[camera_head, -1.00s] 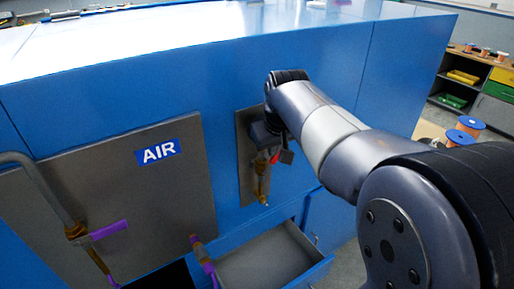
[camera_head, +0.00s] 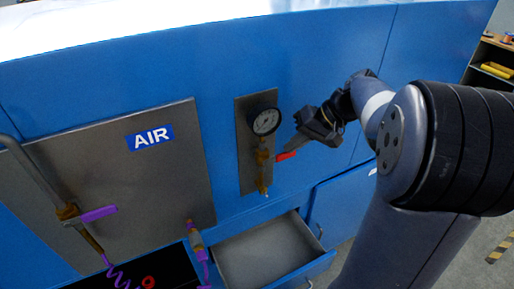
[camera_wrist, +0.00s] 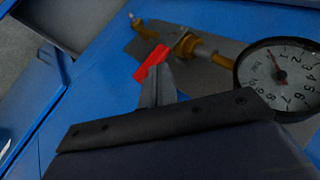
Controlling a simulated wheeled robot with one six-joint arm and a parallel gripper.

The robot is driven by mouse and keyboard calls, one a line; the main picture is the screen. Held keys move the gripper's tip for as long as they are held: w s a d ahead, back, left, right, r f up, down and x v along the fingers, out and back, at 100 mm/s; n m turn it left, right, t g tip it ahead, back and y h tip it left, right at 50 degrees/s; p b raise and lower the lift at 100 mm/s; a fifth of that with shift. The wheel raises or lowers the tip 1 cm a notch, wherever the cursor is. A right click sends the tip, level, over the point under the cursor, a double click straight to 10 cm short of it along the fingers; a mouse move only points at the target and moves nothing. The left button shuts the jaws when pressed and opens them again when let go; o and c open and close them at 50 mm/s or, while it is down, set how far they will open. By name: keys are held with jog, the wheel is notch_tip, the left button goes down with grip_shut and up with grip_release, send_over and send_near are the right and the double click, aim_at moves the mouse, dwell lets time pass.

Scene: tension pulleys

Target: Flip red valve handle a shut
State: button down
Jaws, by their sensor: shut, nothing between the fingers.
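The red valve handle (camera_head: 286,155) sits on a brass pipe (camera_head: 263,172) below a round gauge (camera_head: 265,121). It sticks out to the right, roughly across the upright pipe. In the wrist view the red handle (camera_wrist: 150,63) also lies across the brass pipe (camera_wrist: 200,48), beside the gauge (camera_wrist: 280,78). My gripper (camera_head: 290,148) is shut and empty, just above and right of the handle. In the wrist view its fingers (camera_wrist: 160,82) partly overlap the handle's outer end; I cannot tell whether they touch it.
A grey panel with an AIR label (camera_head: 150,137) is at the left, with a purple-handled valve (camera_head: 98,214). Another purple-marked fitting (camera_head: 196,240) stands near the open drawer (camera_head: 265,262) below. The blue cabinet face (camera_head: 340,60) above my gripper is clear.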

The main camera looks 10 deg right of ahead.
jog(key=shift+s+d+f+b, duration=0.1)
jog(key=shift+f+b, duration=0.05)
jog(key=shift+f, duration=0.25)
jog(key=shift+s+d+f+b, duration=0.1)
jog(key=shift+f+b, duration=0.05)
jog(key=shift+f, duration=0.2)
jog(key=w+d+p+v, duration=0.1)
jog(key=w+v, duration=0.1)
jog(key=v, duration=1)
jog(key=shift+d, duration=0.35)
jog(key=shift+s+a+r, duration=0.1)
jog(key=shift+a, duration=0.05)
